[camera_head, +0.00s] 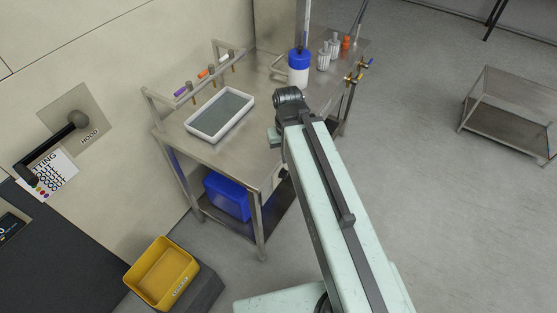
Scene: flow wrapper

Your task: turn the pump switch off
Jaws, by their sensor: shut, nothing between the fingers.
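I see no switch marked as a pump switch. A dark lever (52,146) with a round knob is mounted on a grey wall plate (91,107) at the left, and the plate reads "HOOD". My pale green arm reaches up from the lower right to a dark joint over the front right of the steel table (190,149). My gripper and its fingertips do not show; the arm's end hides what lies behind it.
The table holds a white tray (192,130), a blue-topped bottle (298,75) and several small bottles. A blue bin (226,196) sits on its lower shelf. A yellow bin (161,271) stands at the lower left. Floor is clear between the table and a low cart (509,101).

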